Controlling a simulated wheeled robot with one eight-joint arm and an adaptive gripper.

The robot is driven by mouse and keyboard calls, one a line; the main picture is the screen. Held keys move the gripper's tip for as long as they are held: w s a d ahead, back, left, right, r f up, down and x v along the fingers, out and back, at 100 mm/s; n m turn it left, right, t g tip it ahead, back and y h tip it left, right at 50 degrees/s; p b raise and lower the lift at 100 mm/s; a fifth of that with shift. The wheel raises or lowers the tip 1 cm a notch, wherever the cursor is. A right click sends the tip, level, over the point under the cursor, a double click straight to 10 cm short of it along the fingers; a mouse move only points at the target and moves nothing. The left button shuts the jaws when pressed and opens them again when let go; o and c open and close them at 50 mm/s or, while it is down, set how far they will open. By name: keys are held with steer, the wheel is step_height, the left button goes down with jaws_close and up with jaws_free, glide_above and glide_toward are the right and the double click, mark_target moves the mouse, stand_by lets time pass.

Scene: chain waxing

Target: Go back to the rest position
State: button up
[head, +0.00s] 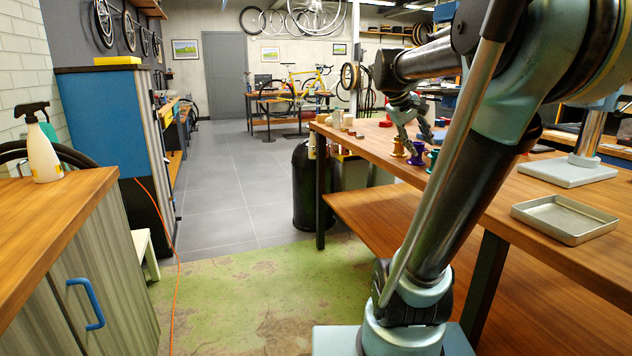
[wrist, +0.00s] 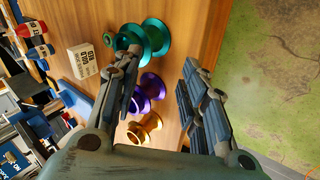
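My gripper (head: 412,130) hangs over the workbench, close above several coloured spools. A gold spool (head: 398,148), a purple spool (head: 416,154) and a teal spool (head: 433,158) stand in a row on the bench. Nothing shows held.
The wooden workbench (head: 470,190) holds an empty metal tray (head: 566,219) at right. A white labelled box (wrist: 92,60) and small bottles (wrist: 36,52) lie beyond the spools. A black bin (head: 306,190) stands by the bench. A left counter (head: 50,215) carries a spray bottle (head: 42,150).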

steer(key=s+a+f+m+y, duration=0.1)
steer(key=s+a+f+y, duration=0.2)
steer(key=s+a+f, duration=0.3)
steer(key=s+a+f+m+y, duration=0.1)
steer(key=s+a+f+y, duration=0.2)
steer(key=s+f, duration=1.2)
steer(key=a+f, duration=0.3)
steer(key=f, duration=0.3)
steer(key=shift+s+g, duration=0.4)
steer(key=shift+w+f, duration=0.1)
steer(key=shift+w+f, duration=0.15)
steer(key=shift+w, duration=0.2)
